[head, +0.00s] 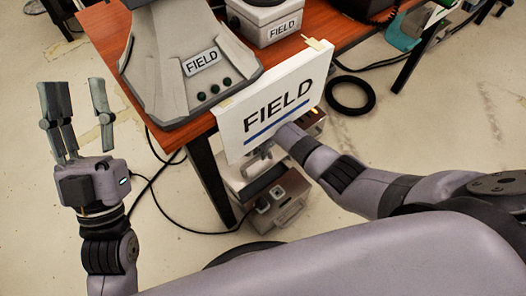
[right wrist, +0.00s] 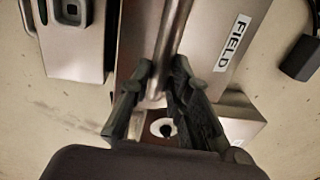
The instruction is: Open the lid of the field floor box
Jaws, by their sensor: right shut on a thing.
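The field floor box (head: 285,208) stands on the floor below the front edge of the table, partly covered by the hanging FIELD sign. In the right wrist view its metal lid (right wrist: 205,25) carries a FIELD label (right wrist: 232,42) and a round metal bar handle (right wrist: 174,32). My right gripper (right wrist: 163,75) is shut on the bar handle, one finger on each side. In the head view the sign and my arm hide most of this grip. I cannot tell how far the lid is raised. My left gripper (head: 76,88) is open and empty, left of the table.
The white FIELD sign (head: 276,103) hangs at the table's (head: 105,28) front edge, close above my right arm. A grey FIELD console (head: 185,65) stands on the table. Black cables (head: 150,185) and a black ring (head: 350,95) lie on the floor. Open floor lies to the right.

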